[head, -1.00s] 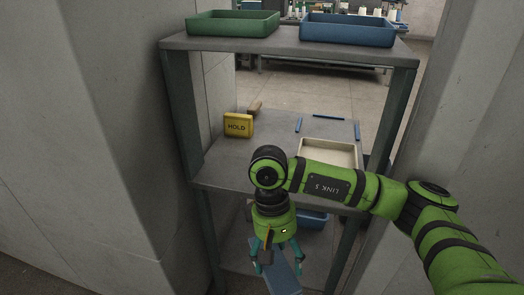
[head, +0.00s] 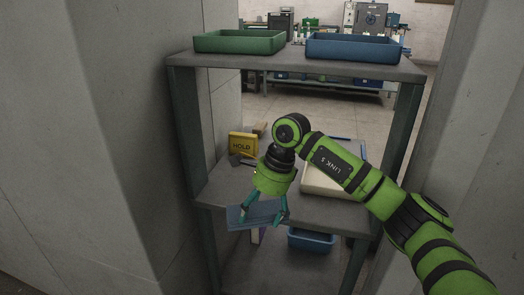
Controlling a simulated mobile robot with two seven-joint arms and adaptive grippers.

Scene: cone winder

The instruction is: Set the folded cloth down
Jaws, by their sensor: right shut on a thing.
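My right gripper (head: 264,217) is shut on the folded cloth (head: 262,210), a flat blue-grey piece. It holds the cloth roughly level at the front edge of the rack's middle shelf (head: 336,213), left of the cream tray. The cloth looks clear of the shelf, but the exact gap cannot be told. Blue strips (head: 363,151) mark the back right of that shelf; my arm hides others. My left gripper is not in view.
On the middle shelf stand a yellow HOLD sign (head: 242,144) and a cream tray (head: 325,188). A green tray (head: 239,42) and a blue tray (head: 352,48) sit on top. A blue bin (head: 311,240) is below. Grey walls flank the rack.

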